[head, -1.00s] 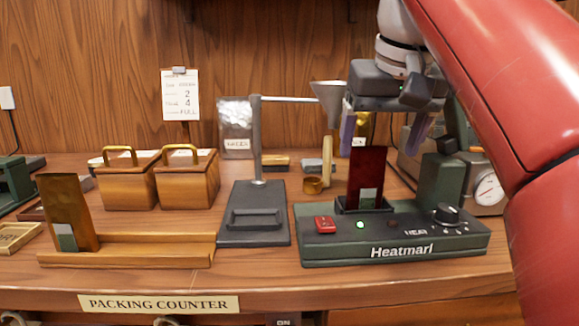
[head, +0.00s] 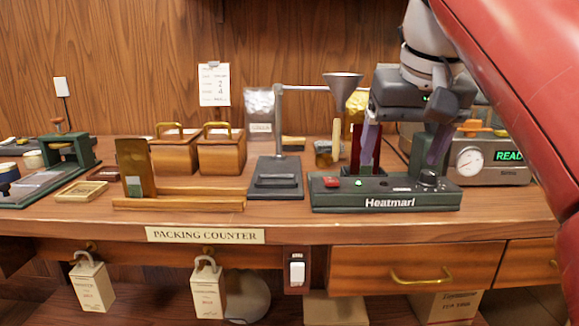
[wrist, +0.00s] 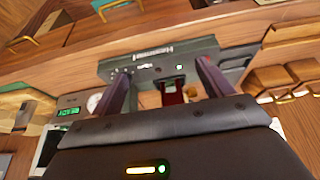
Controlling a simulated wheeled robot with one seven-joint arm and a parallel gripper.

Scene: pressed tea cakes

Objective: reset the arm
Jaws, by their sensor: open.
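My gripper (head: 403,143) is open, its two purple-grey fingers pointing down and apart over the right half of the green heat sealer marked "Heatmarl" (head: 330,201). A dark red pouch (head: 356,148) stands upright in the sealer, partly behind the left finger. In the wrist view the gripper (wrist: 165,85) shows spread fingers, with the red pouch (wrist: 171,93) and the sealer (wrist: 140,68) beyond them. I cannot tell the exact gap between fingers and pouch.
A gold pouch (head: 135,165) stands in a wooden rack at left. Two wooden boxes with brass handles (head: 222,152), a funnel stand (head: 278,140) and a machine with a gauge and green display (head: 480,160) share the counter. A drawer (head: 416,268) is below.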

